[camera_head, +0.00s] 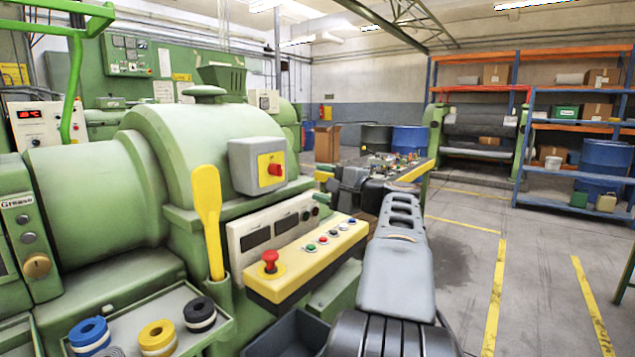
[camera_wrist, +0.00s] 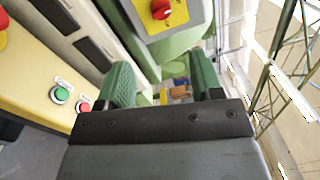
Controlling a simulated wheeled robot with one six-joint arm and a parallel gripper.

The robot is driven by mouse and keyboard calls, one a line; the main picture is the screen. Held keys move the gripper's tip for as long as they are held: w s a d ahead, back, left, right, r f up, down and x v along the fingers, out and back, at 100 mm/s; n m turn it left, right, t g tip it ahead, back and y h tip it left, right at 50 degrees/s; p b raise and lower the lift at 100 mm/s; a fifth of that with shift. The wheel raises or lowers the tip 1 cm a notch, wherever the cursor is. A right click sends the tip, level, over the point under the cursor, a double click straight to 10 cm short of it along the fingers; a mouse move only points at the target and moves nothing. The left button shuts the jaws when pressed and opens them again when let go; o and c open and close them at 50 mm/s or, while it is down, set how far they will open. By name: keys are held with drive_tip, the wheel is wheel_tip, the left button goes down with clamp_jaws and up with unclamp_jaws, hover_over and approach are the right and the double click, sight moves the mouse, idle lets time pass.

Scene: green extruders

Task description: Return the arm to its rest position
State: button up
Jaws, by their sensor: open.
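My arm (camera_head: 396,265) reaches forward from the bottom of the head view, beside the green machine, and its far end bends left toward the machine. My gripper (camera_head: 322,188) is at that end, small and partly hidden, just right of the grey box with the red knob and above the yellow control panel. In the wrist view my gripper (camera_wrist: 160,78) shows two green ribbed fingers set wide apart. It is open, with nothing between the fingers.
The green extruder (camera_head: 205,140) fills the left. Its yellow panel (camera_head: 305,262) carries a red emergency button (camera_head: 269,261) and coloured buttons close to my arm. A yellow scraper (camera_head: 208,215) stands upright in a holder. Tape rolls (camera_head: 158,338) lie on a tray. Floor right of my arm is clear.

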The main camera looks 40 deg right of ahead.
idle(0.5)
drive_tip(key=a+f+n+g+y+p, duration=0.1)
drive_tip(key=a+f+n+g+p, duration=0.2)
drive_tip(key=a, duration=0.4)
drive_tip(key=a+n+g+p, duration=0.2)
drive_tip(key=a+g+p, duration=0.1)
drive_tip(key=a+p, duration=0.3)
drive_tip(key=a+f+n+g+y+p, duration=0.1)
drive_tip(key=a+f+n+g+p, duration=0.2)
drive_tip(key=a, duration=0.5)
drive_tip(key=s+a+f+n+g+h+p, duration=0.2)
drive_tip(key=s+a+n+g+p, duration=0.1)
drive_tip(key=s+a+n+p, duration=0.1)
drive_tip(key=s+a+f+n+g+h+p, duration=0.2)
drive_tip(key=s+a+n+h+p, duration=0.1)
drive_tip(key=s+n+p, duration=0.3)
drive_tip(key=shift+s+a+g, duration=0.4)
drive_tip(key=shift+s+a, duration=0.25)
drive_tip(key=shift+s, duration=0.25)
drive_tip(key=shift+r, duration=0.1)
